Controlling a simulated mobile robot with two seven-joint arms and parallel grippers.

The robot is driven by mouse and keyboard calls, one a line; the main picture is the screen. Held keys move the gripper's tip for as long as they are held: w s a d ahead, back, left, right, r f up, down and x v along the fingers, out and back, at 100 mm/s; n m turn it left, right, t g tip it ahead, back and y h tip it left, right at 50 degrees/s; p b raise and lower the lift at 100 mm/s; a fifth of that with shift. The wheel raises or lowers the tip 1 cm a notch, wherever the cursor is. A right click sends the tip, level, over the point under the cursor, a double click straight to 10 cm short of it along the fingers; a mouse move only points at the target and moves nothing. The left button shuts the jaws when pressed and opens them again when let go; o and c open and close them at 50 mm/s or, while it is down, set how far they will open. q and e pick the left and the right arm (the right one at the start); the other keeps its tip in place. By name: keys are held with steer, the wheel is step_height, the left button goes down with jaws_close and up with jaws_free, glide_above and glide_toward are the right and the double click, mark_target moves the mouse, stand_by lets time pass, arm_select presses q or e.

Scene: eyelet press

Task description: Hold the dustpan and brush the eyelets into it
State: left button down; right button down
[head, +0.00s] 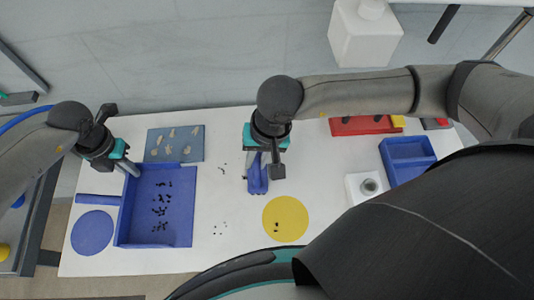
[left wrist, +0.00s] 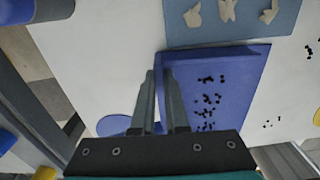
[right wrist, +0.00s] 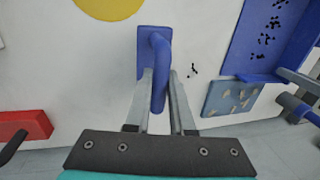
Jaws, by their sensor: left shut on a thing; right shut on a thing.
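The blue dustpan (head: 182,232) lies flat on the white table at the left, with several dark eyelets (head: 161,205) inside. My left gripper (head: 133,170) is shut on its left wall near the far corner; the left wrist view shows the fingers at the dustpan's edge (left wrist: 245,62). My right gripper (right wrist: 160,78) is shut on the handle of the blue brush (right wrist: 151,50), right of the dustpan. The brush also shows below the gripper in the head view (head: 257,184); its bristles are hidden. Several loose eyelets (head: 220,228) lie between dustpan and brush.
A yellow disc (head: 292,215) has a few dark bits on it.

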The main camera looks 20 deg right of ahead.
steer(key=shift+w+a, duration=0.3)
steer(key=shift+a, duration=1.85)
steer(key=shift+w+a, duration=0.25)
steer(key=shift+a, duration=1.95)
steer(key=shift+w+a, duration=0.3)
steer(key=shift+a, duration=1.85)
steer(key=shift+w+a+r, duration=0.15)
steer(key=shift+a, duration=0.9)
steer(key=shift+w+a+r, duration=0.15)
steer(key=shift+a, duration=0.85)
steer(key=a+v, duration=0.1)
steer(key=v, duration=0.5)
steer(key=shift+w, duration=0.15)
